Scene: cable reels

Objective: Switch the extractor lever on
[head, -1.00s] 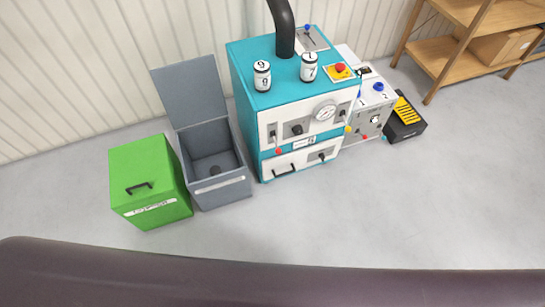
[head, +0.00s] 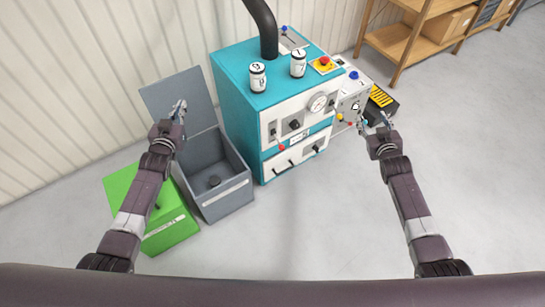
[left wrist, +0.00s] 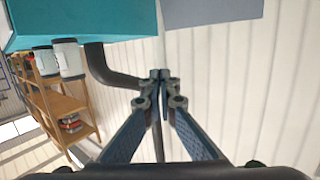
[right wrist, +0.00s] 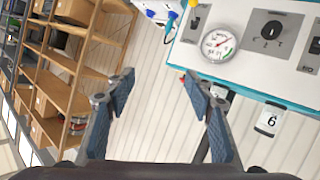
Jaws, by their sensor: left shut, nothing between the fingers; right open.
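The teal and white machine (head: 237,105) stands at the centre of the head view. A grey plate (head: 294,42) with a blue-knobbed lever (head: 285,30) is at its top rear, beside the black pipe (head: 263,25). A red-tipped lever (head: 281,147) hangs on its white front. No readable label shows which is the extractor lever. My left gripper (head: 180,106) is shut and empty over the grey bin, left of the machine; its closed tips show in the left wrist view (left wrist: 160,73). My right gripper (head: 375,118) is open and empty, right of the machine, clear of both levers.
An open grey bin (head: 226,205) and a green box (head: 178,232) stand left of the machine. Two white canisters (head: 258,77) and a red button (head: 324,62) are on its top. A control box (head: 352,97) and wooden shelves (head: 398,47) stand right. Front floor is clear.

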